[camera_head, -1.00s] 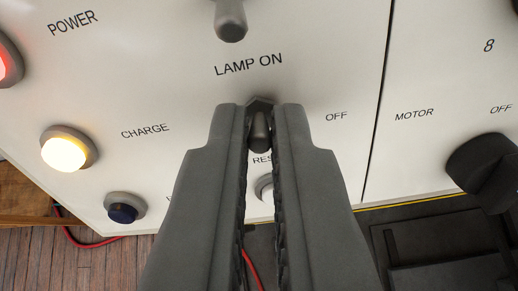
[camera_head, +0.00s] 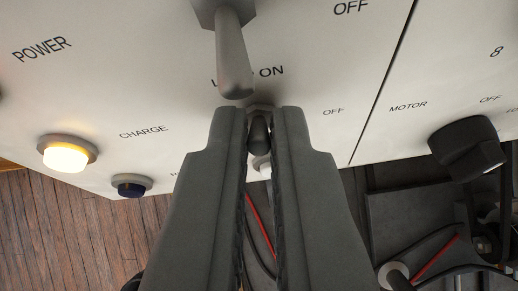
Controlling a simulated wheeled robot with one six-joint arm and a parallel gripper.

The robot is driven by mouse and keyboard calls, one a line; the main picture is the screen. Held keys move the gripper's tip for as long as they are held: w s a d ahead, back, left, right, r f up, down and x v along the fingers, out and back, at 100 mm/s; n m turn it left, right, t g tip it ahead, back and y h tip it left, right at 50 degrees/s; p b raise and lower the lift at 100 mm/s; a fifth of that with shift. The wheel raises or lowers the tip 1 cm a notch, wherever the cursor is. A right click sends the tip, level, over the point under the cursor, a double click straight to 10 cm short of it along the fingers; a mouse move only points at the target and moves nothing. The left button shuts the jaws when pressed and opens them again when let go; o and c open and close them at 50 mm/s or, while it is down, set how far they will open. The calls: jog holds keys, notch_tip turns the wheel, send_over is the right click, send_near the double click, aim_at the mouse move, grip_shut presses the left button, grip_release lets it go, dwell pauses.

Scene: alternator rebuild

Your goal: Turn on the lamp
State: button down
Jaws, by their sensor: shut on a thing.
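The lamp switch (camera_head: 259,129) is a small dark grey toggle on the white panel, below the "LAMP ON" label and left of an "OFF" label. My gripper (camera_head: 260,116) points at the panel from below, with one finger on each side of the toggle lever. It is shut on the lever. The fingers hide part of the switch's base and some panel lettering. I cannot tell from this view whether the switch is in its on position. The lamp itself cannot be identified here.
A larger grey toggle (camera_head: 235,55) hangs just above my fingertips and covers part of the label. A black motor knob (camera_head: 466,147) is at right, above cables and dark equipment.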

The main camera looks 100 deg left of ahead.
jog(key=c, duration=1.6)
grip_release()
jog(key=shift+o, duration=0.2)
jog(key=v, duration=1.7)
jog(key=shift+r, duration=0.15)
jog(key=shift+s, duration=0.15)
jog(key=shift+s, duration=0.1)
